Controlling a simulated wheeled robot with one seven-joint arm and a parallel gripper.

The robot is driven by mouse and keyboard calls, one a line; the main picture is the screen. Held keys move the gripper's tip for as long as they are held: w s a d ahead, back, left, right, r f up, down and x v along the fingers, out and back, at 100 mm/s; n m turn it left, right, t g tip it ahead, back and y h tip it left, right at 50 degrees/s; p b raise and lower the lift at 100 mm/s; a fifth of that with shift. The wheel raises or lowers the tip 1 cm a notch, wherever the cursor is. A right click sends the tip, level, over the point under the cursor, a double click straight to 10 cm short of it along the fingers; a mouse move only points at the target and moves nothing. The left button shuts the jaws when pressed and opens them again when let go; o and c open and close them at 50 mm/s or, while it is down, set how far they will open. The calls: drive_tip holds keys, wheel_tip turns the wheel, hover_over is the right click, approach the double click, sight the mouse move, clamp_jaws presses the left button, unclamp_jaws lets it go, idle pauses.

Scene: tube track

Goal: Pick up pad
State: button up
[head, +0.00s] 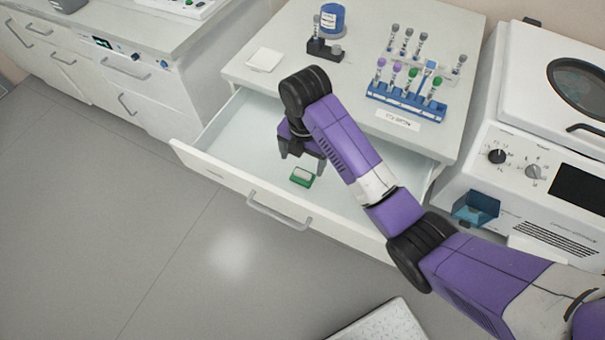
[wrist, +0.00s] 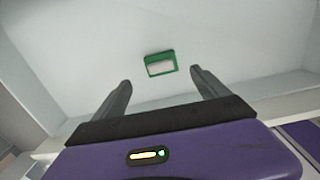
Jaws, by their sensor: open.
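The pad (head: 302,177) is a small green block with a white top, lying on the floor of the open drawer (head: 218,143), near its front panel. My gripper (head: 302,160) is open and empty above the drawer, just over and behind the pad in the head view. In the wrist view the pad (wrist: 160,64) lies beyond the fingertips, roughly centred between the two fingers (wrist: 161,80). Nothing touches the pad, and it is fully visible in the wrist view.
The drawer's front panel (head: 320,217) and handle (head: 277,212) stand near the pad. On the counter are a blue tube rack (head: 405,104), a smaller dark holder (head: 322,52), a blue-labelled jar (head: 333,20) and a white square (head: 264,60). A white machine (head: 515,140) stands right.

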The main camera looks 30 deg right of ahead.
sight(302, 174)
drive_tip(key=shift+s+d, duration=0.15)
drive_tip(key=shift+f, duration=0.4)
drive_tip(key=shift+a+f+p, duration=0.15)
drive_tip(key=shift+f+p, duration=0.1)
drive_tip(key=shift+f, duration=1.45)
drive_tip(key=shift+a+f+p, duration=0.1)
drive_tip(key=shift+f+p, duration=0.1)
drive_tip(key=shift+f, duration=1.5)
drive_tip(key=c, duration=1.4)
